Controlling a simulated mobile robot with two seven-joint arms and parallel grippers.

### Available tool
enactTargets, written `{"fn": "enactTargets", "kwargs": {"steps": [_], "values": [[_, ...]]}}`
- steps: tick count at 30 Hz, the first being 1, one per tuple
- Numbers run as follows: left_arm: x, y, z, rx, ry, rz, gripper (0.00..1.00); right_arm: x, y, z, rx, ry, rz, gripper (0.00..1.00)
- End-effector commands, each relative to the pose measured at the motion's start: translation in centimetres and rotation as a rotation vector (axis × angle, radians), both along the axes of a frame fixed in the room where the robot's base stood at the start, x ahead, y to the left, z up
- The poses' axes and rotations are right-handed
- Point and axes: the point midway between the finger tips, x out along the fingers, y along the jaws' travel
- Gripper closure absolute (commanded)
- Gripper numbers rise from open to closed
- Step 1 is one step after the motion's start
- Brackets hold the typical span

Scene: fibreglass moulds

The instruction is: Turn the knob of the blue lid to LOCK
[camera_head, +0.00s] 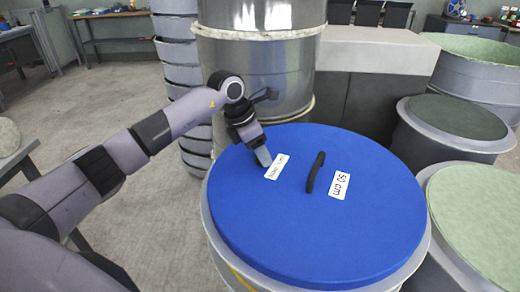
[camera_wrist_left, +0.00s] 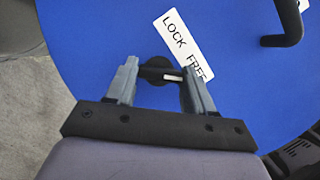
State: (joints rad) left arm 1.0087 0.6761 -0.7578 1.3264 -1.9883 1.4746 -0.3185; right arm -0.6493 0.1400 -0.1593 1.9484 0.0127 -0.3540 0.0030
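The round blue lid (camera_head: 340,225) lies on a large drum, with a black bar handle (camera_head: 315,171) and a "50 cm" label on top. A white label (camera_head: 276,166) near its far left edge reads LOCK and FREE in the left wrist view (camera_wrist_left: 184,46). The black knob (camera_wrist_left: 156,69) has a white mark facing the FREE end; the gripper hides it in the head view. My left gripper (camera_head: 262,157) points down over it. In the wrist view its fingers (camera_wrist_left: 160,76) are apart, one either side of the knob; contact is unclear. My right gripper is out of view.
A tall shiny metal drum (camera_head: 257,70) stands just behind the lid, close to my left wrist. Dark-topped (camera_head: 458,117) and green-topped (camera_head: 480,215) drums stand to the right. Stacked grey rings (camera_head: 178,75) stand behind left. Open floor lies at the left.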

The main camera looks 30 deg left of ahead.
Motion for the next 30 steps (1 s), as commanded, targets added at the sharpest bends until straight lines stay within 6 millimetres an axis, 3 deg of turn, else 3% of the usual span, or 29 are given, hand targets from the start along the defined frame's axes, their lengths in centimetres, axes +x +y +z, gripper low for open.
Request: {"fn": "enactTargets", "kwargs": {"steps": [14, 30], "values": [[-0.08, 0.03, 0.05, 0.003, 0.000, 0.089, 0.77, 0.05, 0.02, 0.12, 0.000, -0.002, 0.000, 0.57], [-0.14, -0.33, 0.03, 0.002, -0.003, 0.552, 0.77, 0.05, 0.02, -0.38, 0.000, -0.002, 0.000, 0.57]]}}
